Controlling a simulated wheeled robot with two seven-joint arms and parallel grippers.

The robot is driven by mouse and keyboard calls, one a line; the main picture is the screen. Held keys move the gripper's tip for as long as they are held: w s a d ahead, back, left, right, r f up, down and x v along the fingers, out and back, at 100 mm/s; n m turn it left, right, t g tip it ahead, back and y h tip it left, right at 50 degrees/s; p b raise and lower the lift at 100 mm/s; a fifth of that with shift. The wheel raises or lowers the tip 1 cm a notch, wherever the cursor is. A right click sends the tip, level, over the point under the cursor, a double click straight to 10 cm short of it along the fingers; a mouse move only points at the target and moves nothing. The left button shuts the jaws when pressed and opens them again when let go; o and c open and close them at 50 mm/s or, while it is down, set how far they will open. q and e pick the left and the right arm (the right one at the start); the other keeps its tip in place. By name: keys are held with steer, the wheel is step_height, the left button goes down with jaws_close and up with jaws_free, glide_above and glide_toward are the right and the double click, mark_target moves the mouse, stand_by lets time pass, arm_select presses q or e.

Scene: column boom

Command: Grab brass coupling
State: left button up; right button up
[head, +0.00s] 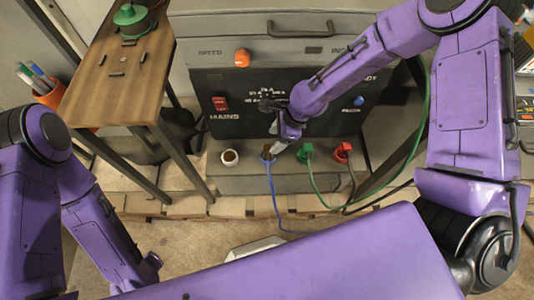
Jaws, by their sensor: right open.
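My right gripper (278,145) is open, in front of the dark panel and just above the row of plugs. Its fingertips are close to the plug with the blue cable (271,185); I cannot tell whether they touch it. I cannot pick out the brass coupling with certainty. A pale round piece with a brown centre (229,157) sits at the left end of the row, apart from the gripper. My left arm shows at the left, but its gripper is not visible.
A green plug (305,152) and a red plug (343,151) sit to the right, with cables trailing. The panel carries a red switch (220,104), an orange knob (242,58) and a blue knob (359,101). A wooden stand (112,75) rises at the left.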

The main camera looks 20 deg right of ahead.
mark_target(270, 147)
steer(key=x, duration=0.5)
steer(key=shift+s+f, duration=0.25)
steer(key=shift+w+a+f, duration=0.15)
steer(key=shift+a+f, duration=0.05)
steer(key=shift+f, duration=0.15)
steer(key=shift+r, duration=0.1)
steer(key=c, duration=1.1)
steer(key=shift+c, duration=0.2)
